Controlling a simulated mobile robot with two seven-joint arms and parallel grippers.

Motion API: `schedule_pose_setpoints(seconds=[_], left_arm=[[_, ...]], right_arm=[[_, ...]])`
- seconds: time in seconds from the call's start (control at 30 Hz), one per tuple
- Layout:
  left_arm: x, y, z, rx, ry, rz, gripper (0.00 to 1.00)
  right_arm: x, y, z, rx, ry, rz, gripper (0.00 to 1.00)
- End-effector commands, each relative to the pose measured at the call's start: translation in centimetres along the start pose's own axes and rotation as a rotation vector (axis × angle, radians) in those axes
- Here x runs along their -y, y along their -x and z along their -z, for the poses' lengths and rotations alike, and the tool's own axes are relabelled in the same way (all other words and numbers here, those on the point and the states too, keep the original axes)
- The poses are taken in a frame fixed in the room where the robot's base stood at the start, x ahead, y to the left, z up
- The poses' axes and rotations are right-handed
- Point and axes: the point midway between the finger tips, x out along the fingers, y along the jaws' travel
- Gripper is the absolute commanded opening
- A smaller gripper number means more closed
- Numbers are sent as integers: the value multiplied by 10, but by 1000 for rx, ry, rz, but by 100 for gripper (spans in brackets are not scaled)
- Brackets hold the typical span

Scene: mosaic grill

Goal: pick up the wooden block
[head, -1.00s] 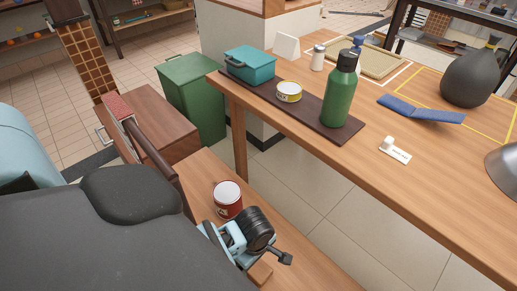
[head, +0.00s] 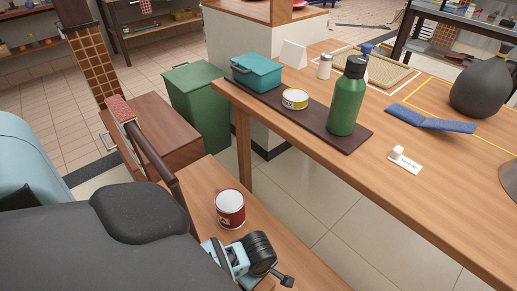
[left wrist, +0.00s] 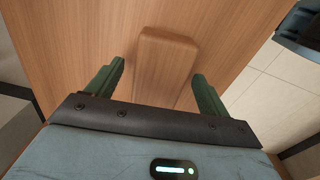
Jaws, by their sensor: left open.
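The wooden block (left wrist: 165,62) lies on a brown wooden surface in the left wrist view. It is plain, with rounded edges, and points away from me. My left gripper (left wrist: 158,70) is open, with one green finger on each side of the block's near part. Both fingers show gaps to the block. The block's near end is partly hidden by the dark gripper bar. In the head view only a sliver of the block (head: 266,285) seems to show at the bottom edge, below a light-blue and black part. My right gripper is not in view.
A dark item (left wrist: 303,25) shows at the wrist view's upper right.

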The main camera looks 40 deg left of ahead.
Motion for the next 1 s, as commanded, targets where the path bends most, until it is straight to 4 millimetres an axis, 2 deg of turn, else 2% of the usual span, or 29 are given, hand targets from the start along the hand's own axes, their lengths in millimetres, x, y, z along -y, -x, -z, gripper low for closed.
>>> schedule_pose_setpoints(seconds=[0.1,0.37,0.73,1.0], left_arm=[[0,-10,1,-1,0,1,80],[0,-10,0,0,0,-1,79],[0,-10,0,0,0,-1,30],[0,-7,0,0,0,-1,29]], right_arm=[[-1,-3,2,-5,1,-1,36],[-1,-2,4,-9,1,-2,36],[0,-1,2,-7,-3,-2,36],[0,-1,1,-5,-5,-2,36]])
